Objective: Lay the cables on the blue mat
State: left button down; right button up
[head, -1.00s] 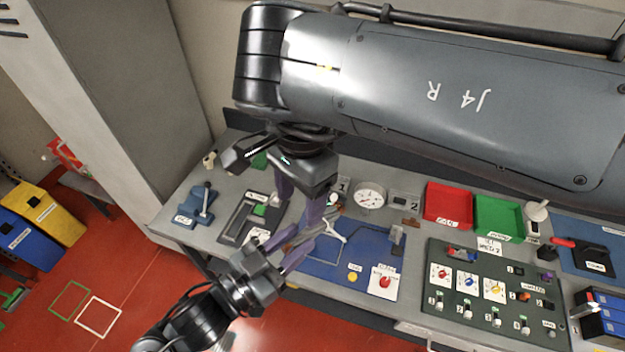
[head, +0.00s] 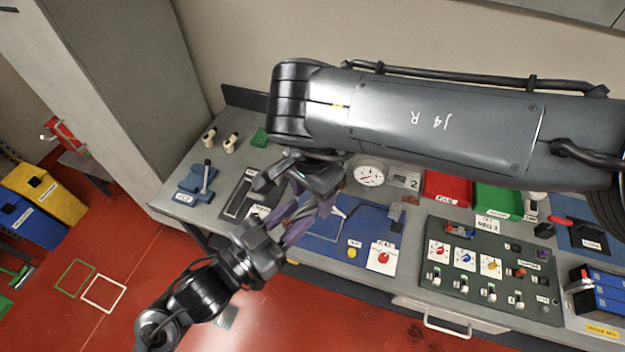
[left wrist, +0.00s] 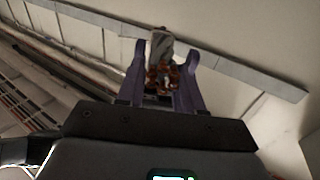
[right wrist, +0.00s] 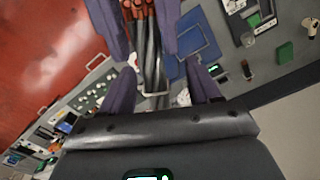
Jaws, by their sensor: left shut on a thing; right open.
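My left gripper (head: 300,222) is shut on a bundle of grey cables with orange-red ends (left wrist: 162,75). It holds them above the bench, near the left part of the blue mat (head: 322,250). In the right wrist view the cables (right wrist: 150,55) run between the left gripper's purple fingers toward my right gripper (right wrist: 160,82). My right gripper is open, its fingers on either side of the cables. In the head view it (head: 314,200) is close to the left gripper, and the fingers overlap and hide most of the cables. The mat also shows in the right wrist view (right wrist: 203,42).
On the mat's front right are a yellow button (head: 352,253) and a red button panel (head: 382,258). A round gauge (head: 368,175), red bin (head: 447,187) and green bin (head: 497,203) stand behind. A switch panel (head: 470,285) lies right, a blue clamp (head: 197,182) left.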

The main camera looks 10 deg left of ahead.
jog(key=shift+f, duration=0.7)
pick_arm(q)
jog(key=shift+d, duration=0.1)
pick_arm(e)
grip_shut()
pick_arm(q)
jog(key=c, duration=0.8)
grip_release()
pick_arm(e)
jog(key=shift+r, duration=0.1)
pick_arm(q)
jog(key=shift+o, duration=0.8)
jog(key=shift+f, duration=0.1)
